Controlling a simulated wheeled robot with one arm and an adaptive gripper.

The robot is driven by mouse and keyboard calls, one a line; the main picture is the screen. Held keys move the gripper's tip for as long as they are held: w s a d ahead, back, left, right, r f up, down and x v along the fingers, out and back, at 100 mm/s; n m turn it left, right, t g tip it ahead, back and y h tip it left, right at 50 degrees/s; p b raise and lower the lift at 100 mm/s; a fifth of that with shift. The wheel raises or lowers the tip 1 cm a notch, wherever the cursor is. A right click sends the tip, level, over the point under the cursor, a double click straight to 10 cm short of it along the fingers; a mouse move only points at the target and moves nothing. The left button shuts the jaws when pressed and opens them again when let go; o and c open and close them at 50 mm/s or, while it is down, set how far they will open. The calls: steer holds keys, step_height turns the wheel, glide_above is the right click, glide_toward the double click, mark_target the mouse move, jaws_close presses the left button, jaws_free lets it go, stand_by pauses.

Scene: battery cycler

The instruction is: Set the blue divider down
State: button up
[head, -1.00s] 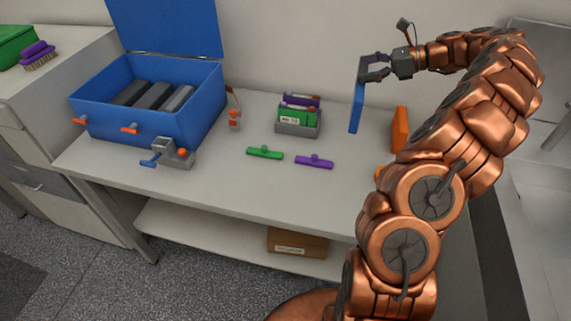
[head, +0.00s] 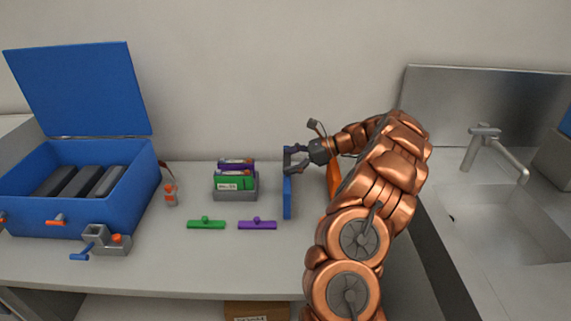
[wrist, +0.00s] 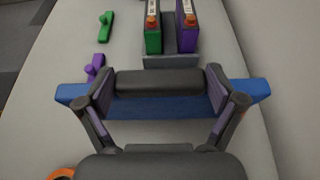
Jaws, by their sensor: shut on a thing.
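The blue divider (head: 287,198) is a flat blue panel, held upright in the head view to the right of the battery holder. My gripper (head: 291,160) is shut on its upper part. In the wrist view the blue divider (wrist: 165,107) runs crosswise between the fingers of my gripper (wrist: 160,95), with both ends sticking out past them. Its lower end is close to the table top (head: 200,260); I cannot tell whether it touches.
The grey holder (head: 236,187) with green and purple batteries stands left of the divider. Green (head: 206,224) and purple (head: 257,224) clips lie in front. An open blue box (head: 100,205) stands left.

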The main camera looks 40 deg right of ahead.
steer(key=shift+f, duration=0.35)
steer(key=o, duration=1.5)
steer(key=shift+c, duration=0.2)
steer(key=b+v, duration=0.1)
steer(key=v, duration=1.1)
steer(key=shift+a, duration=0.15)
